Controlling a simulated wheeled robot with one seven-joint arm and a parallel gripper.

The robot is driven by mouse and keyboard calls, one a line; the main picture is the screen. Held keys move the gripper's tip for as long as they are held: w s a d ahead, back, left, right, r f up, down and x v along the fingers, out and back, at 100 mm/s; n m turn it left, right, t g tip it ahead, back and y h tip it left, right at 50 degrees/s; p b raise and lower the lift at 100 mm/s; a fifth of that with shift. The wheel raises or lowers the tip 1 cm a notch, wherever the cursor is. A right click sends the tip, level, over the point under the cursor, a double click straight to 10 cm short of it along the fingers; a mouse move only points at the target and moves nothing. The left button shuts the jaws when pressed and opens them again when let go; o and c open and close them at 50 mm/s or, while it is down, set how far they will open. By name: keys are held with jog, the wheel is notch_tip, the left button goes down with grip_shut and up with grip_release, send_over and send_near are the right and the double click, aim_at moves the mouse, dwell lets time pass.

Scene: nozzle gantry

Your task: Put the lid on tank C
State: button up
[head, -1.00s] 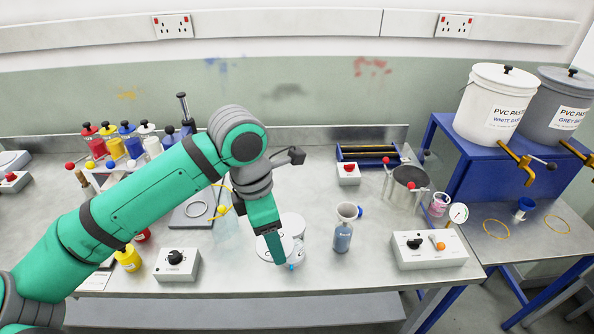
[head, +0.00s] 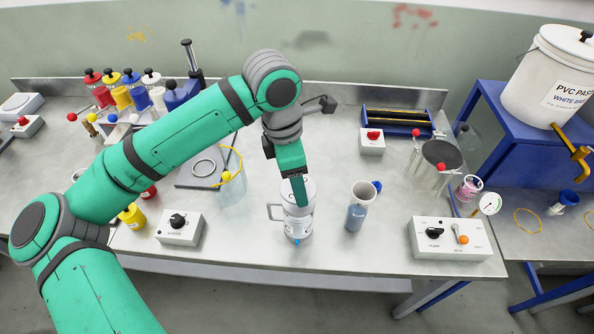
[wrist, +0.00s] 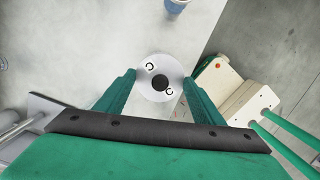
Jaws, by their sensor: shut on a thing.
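The white round lid (wrist: 158,67) has a black knob and the letter C printed twice. My gripper (wrist: 161,97) is shut on it, with a green finger on either side. In the head view the lid (head: 287,192) is level over the top of the clear tank (head: 298,229), partly hidden by my gripper (head: 300,200). The tank stands upright near the bench's front edge, with a handle on its left and a blue tip at its front. I cannot tell whether the lid touches the tank's rim.
A grey control box (head: 180,228) is at left and another control box (head: 450,240) at right. A clear beaker (head: 232,187) stands behind left. The bench's front edge is close.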

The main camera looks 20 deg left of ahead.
jog(key=shift+s+f, duration=0.1)
jog(key=shift+f, duration=1.75)
dwell(1.4)
jog(key=o, duration=1.1)
jog(key=shift+o, duration=0.7)
jog(key=o, duration=0.3)
jog(key=shift+r, duration=3.45)
